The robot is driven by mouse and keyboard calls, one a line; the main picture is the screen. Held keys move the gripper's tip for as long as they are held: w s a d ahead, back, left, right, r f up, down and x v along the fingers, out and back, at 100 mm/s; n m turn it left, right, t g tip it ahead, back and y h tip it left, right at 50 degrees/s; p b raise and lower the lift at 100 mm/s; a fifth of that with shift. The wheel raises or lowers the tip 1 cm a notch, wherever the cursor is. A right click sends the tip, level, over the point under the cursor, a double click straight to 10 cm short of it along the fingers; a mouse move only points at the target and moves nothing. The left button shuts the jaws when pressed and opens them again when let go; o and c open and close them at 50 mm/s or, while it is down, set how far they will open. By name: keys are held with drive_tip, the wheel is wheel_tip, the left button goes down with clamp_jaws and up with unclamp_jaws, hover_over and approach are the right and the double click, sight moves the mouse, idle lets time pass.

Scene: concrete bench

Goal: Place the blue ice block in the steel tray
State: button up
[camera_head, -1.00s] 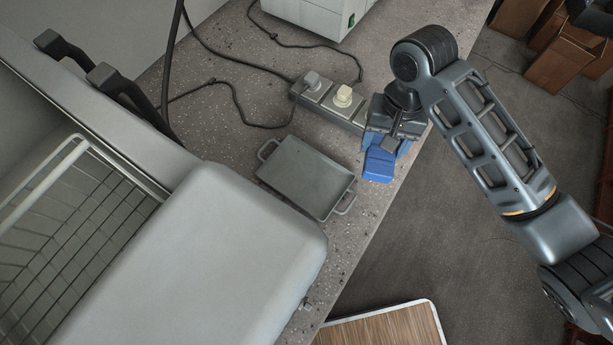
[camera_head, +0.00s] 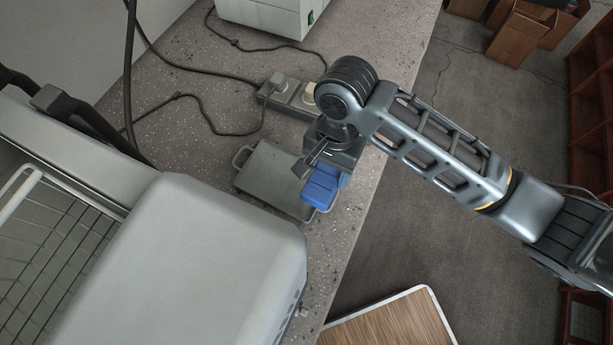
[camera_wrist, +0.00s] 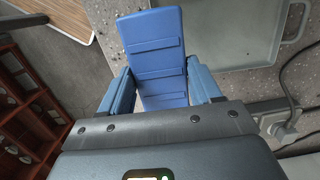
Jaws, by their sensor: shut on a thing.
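The blue ice block (camera_head: 319,188) is held in my gripper (camera_head: 323,172), over the right part of the steel tray in the head view. In the wrist view the ice block (camera_wrist: 155,58) stands out between the two blue fingers of my gripper (camera_wrist: 160,92), which are shut on its sides. The steel tray (camera_head: 262,168) lies on the concrete bench, its right part hidden by my gripper and the block. In the wrist view the tray (camera_wrist: 232,30) lies beyond the block to the right. I cannot tell how high the block is above it.
A power strip (camera_head: 290,98) with plugs and dark cables lies behind the tray. A large grey appliance (camera_head: 190,265) stands at the front left. A white box (camera_head: 265,15) stands at the back. The bench's right edge (camera_head: 362,215) runs close to the tray.

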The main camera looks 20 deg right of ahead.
drive_tip(key=a, duration=0.1)
drive_tip(key=w+a+f, duration=0.1)
drive_tip(key=a+f, duration=0.1)
drive_tip(key=shift+w+a+f, duration=0.2)
drive_tip(key=shift+w+a, duration=0.05)
drive_tip(key=shift+w, duration=0.1)
drive_tip(key=shift+f, duration=1.95)
drive_tip(key=shift+f, duration=0.2)
drive_tip(key=o, duration=1.2)
wheel_tip(320, 180, up, 12)
drive_tip(key=d, duration=0.1)
drive_tip(key=shift+w+r+p, duration=0.15)
drive_tip(key=shift+w+p, duration=0.15)
drive_tip(key=shift+w, duration=0.15)
